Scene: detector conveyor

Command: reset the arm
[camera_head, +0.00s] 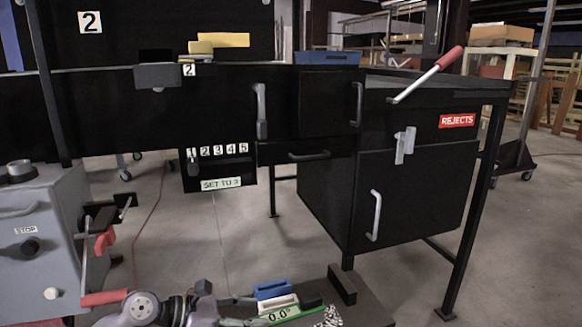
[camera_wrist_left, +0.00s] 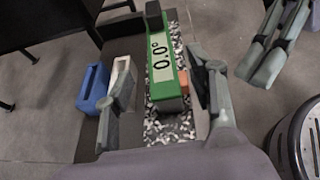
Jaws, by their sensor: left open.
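My left gripper (camera_head: 240,310) is low in the head view, its fingers toward a small tray. In the left wrist view its open fingers (camera_wrist_left: 168,95) stand on either side of a green gauge reading 0.0° (camera_wrist_left: 165,65). I cannot tell whether either finger touches the gauge. The gauge also shows in the head view (camera_head: 280,315). A second pair of grey fingers, likely my right gripper (camera_wrist_left: 272,48), shows at the upper right of the wrist view; its jaw state is unclear. It is outside the head view.
The tray (camera_head: 372,310) holds black-and-white chips, a white slotted block (camera_head: 280,302) and a blue block (camera_head: 272,289). A red-handled lever (camera_head: 425,76) rises above the REJECTS cabinet (camera_head: 400,205). A grey STOP cabinet (camera_head: 40,265) stands left, with red handles (camera_head: 104,298) beside it.

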